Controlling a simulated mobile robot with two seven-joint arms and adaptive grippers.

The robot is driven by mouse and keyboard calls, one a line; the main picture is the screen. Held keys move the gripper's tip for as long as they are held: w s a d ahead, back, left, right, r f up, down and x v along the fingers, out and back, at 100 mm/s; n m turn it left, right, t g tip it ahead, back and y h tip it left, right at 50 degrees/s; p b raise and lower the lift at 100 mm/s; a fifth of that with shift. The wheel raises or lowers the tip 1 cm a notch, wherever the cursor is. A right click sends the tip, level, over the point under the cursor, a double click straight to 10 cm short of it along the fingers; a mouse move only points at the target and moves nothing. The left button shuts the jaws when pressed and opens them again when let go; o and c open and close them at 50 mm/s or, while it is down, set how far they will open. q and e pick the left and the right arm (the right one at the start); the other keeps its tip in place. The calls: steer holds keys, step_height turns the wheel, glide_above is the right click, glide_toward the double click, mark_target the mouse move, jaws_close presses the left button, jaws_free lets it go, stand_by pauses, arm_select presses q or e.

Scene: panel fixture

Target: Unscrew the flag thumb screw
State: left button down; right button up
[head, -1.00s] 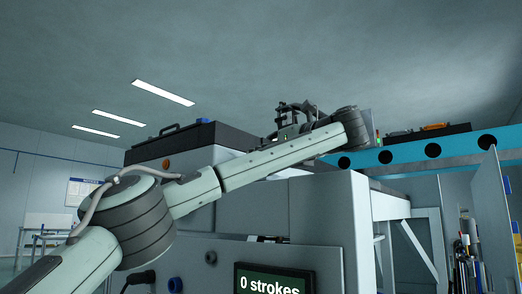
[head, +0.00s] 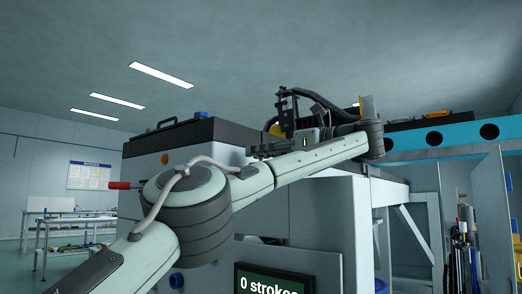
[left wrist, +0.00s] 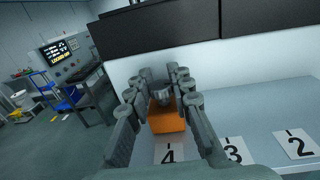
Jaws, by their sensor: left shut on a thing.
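In the left wrist view my left gripper (left wrist: 161,80) is shut on an orange, flat-sided piece with a dark grey round part, which I take to be the flag thumb screw (left wrist: 167,118). It sits between the two fingers, in front of a white wall and above a ledge marked 4. In the head view my left gripper (head: 264,146) points left above the grey cabinet, beyond my raised forearm. A small yellow-orange patch shows near it. Whether the screw is still in a thread is hidden. My right gripper is not in view.
A ledge (left wrist: 260,112) with number labels 4, 3 and 2 runs rightward in the left wrist view. The head view shows a black case (head: 170,137) on the cabinet, a blue beam (head: 440,138) with round holes, and a "0 strokes" display (head: 272,282).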

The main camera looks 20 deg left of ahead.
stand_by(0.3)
arm_select(q)
steer(key=c, duration=1.3)
jaws_free()
steer(key=v, duration=0.7)
steer(key=shift+s+d, duration=0.1)
steer(key=shift+d, duration=0.15)
